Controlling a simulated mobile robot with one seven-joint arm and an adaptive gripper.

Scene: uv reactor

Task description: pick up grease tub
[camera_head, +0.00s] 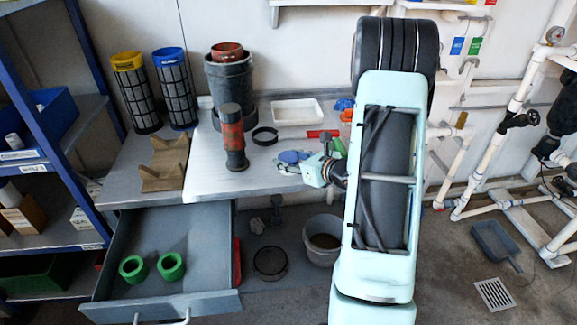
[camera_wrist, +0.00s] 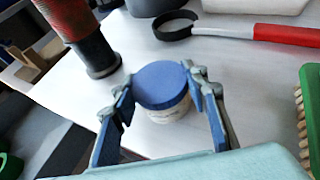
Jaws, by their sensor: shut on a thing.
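The grease tub is a small pale round tub with a blue lid (camera_wrist: 160,86), upright on the grey bench top in the wrist view. In the head view its blue lid (camera_head: 291,157) shows near the bench's front right. My gripper (camera_wrist: 167,102) has one blue-padded finger on each side of the tub, shut on it. In the head view my gripper (camera_head: 297,168) reaches in from the right, and my arm covers the bench's right end. I cannot tell whether the tub is clear of the bench top.
A red and black cylinder (camera_head: 232,138) stands left of the tub. Behind lie a black ring tool with a red handle (camera_wrist: 285,34) and a white tray (camera_head: 297,112). A green brush (camera_wrist: 308,95) lies right. Below, an open drawer (camera_head: 205,255) holds two green rings (camera_head: 171,267).

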